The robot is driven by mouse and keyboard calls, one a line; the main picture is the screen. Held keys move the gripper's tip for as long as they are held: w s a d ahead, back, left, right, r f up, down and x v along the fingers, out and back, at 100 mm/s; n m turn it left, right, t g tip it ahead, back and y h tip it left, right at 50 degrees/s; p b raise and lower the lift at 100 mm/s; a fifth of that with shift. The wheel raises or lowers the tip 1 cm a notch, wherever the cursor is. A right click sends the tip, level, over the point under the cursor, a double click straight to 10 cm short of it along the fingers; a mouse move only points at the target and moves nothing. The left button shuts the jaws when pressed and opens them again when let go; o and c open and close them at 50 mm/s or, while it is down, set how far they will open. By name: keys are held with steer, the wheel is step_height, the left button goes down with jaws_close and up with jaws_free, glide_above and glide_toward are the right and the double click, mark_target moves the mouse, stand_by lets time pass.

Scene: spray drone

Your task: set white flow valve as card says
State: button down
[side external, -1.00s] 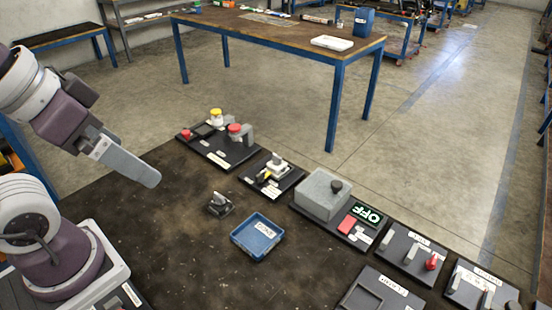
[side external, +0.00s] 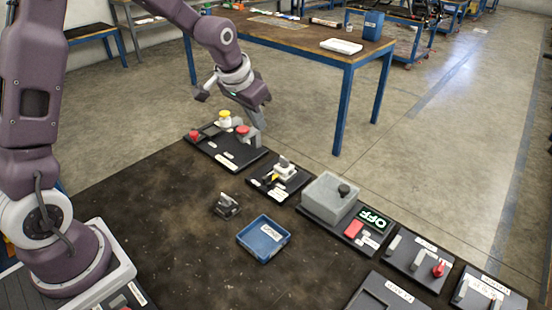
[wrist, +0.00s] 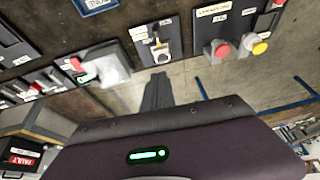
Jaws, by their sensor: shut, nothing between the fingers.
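The white flow valve (side external: 285,172) sits on a small black board (side external: 270,188) in the middle of the row of boards, with a yellow part beside it. In the wrist view the valve (wrist: 158,48) shows near the top centre, with white label cards (wrist: 138,31) on its board; their writing is too small to read. My gripper (side external: 259,140) is shut and empty, pointing down at the back of the row, by the board with red and yellow buttons, to the left of and behind the valve. Its grey fingers (wrist: 157,82) show in the wrist view, apart from the valve.
The button board (side external: 226,158) lies left of the valve board. A blue tray (side external: 263,238) and a small dark fixture (side external: 226,206) lie in front. The front left mat is clear.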

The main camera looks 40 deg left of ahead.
glide_toward(277, 165)
steer(key=x, duration=0.2)
steer(key=d+x, duration=0.1)
steer(key=x, duration=0.2)
steer(key=shift+f, duration=0.1)
steer(key=shift+w, duration=0.1)
steer(key=shift+w+a+m+h, duration=0.2)
steer(key=shift+w+m+h, duration=0.3)
steer(key=shift+m, duration=0.2)
steer(key=m, duration=0.1)
steer(key=m+h, duration=0.1)
steer(key=m, duration=0.2)
steer(key=shift+w+a+g+h, duration=0.25)
steer(key=shift+a+g+h, duration=0.05)
steer(key=shift+g, duration=0.1)
steer(key=shift+w, duration=0.1)
steer(key=shift+w+a, duration=0.1)
stand_by(1.0)
